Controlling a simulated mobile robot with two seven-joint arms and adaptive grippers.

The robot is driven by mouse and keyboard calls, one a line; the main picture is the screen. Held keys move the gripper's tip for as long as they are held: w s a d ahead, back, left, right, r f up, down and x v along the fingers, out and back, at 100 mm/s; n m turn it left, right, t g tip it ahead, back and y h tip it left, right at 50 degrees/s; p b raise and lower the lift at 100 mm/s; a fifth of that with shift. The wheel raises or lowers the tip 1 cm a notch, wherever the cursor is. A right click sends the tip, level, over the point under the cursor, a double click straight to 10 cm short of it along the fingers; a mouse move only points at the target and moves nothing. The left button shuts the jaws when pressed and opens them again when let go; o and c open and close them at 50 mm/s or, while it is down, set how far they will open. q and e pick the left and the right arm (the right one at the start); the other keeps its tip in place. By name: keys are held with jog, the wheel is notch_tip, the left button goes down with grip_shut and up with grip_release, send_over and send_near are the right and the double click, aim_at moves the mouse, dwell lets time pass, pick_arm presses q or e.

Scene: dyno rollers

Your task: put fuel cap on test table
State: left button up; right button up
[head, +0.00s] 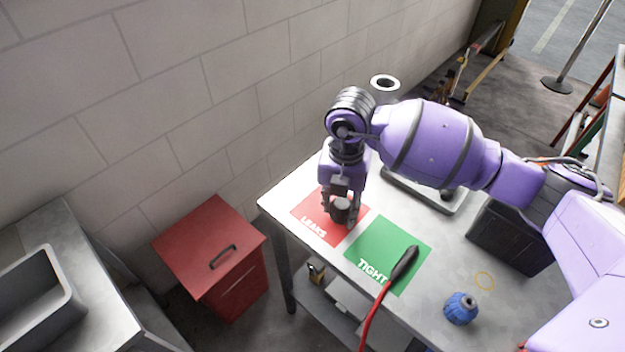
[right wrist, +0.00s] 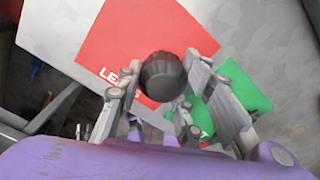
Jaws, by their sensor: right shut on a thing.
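The fuel cap (right wrist: 163,76) is a dark round ribbed piece between the fingers of my right gripper (right wrist: 168,92). In the head view the right gripper (head: 342,210) points down and is shut on the cap (head: 341,211). Both are over the red LEAKS mat (head: 308,216) at the left end of the test table (head: 285,195). I cannot tell whether the cap touches the mat. The green TIGHT mat (head: 372,258) lies to the right of it. My left gripper is not in view.
A black nozzle on a red hose (head: 403,263) lies across the green mat. A blue ribbed object (head: 460,308) stands near the table's front edge. A dark bin (head: 508,238) and a grey tray (head: 425,192) are behind. A red cabinet (head: 205,250) stands left of the table.

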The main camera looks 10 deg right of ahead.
aim_at(341, 202)
jog(key=o, duration=1.3)
jog(key=shift+f, duration=0.1)
notch_tip(341, 202, up, 12)
jog(key=shift+r, duration=0.2)
